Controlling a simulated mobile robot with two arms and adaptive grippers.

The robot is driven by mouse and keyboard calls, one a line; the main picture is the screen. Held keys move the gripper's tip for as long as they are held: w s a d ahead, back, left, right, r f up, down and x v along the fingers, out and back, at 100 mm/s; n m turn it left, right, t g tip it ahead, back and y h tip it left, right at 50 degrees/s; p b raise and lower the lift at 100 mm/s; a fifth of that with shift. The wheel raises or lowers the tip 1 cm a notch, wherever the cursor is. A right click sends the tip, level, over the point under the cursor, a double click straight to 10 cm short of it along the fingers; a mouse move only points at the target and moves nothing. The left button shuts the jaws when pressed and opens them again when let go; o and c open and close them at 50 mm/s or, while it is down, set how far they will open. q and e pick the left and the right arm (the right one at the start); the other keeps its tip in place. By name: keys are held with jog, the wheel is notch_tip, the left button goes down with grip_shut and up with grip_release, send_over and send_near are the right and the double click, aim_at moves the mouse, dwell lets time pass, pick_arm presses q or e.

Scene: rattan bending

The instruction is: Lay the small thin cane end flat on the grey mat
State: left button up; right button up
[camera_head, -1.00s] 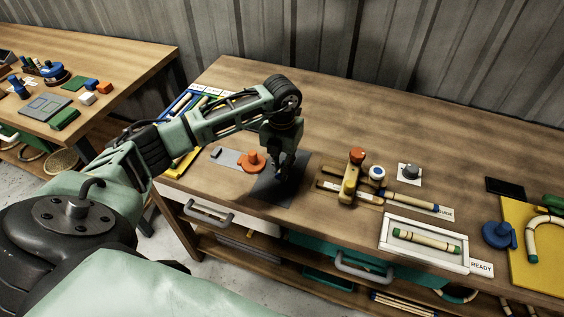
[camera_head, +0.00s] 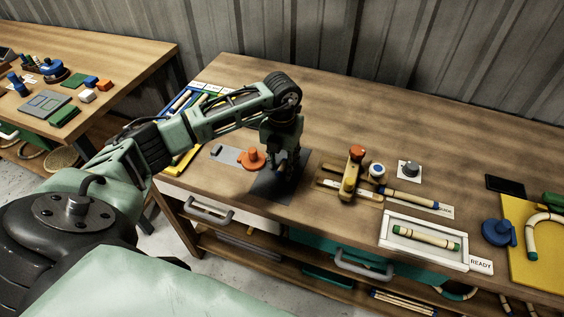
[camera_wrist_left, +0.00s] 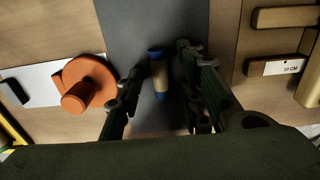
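The small thin cane end (camera_wrist_left: 158,74), pale with blue ends, shows in the left wrist view on the grey mat (camera_wrist_left: 150,20). It appears to lie flat, lengthwise, between the fingers of my left gripper (camera_wrist_left: 160,88). The fingers are spread, with a gap on each side of the cane. In the head view my left gripper (camera_head: 284,166) is low over the dark grey mat (camera_head: 268,190) and largely hides the cane. My right gripper is in neither view.
An orange knobbed piece (camera_head: 251,158) and a light grey plate sit just left of the mat. A wooden fixture (camera_head: 350,180) stands to its right. Further right is a white tray (camera_head: 389,229) holding a cane. The bench behind the gripper is clear.

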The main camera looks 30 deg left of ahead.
aim_at(282, 166)
pick_arm(q)
notch_tip(282, 166, up, 12)
jog(key=b, duration=0.3)
dwell(0.5)
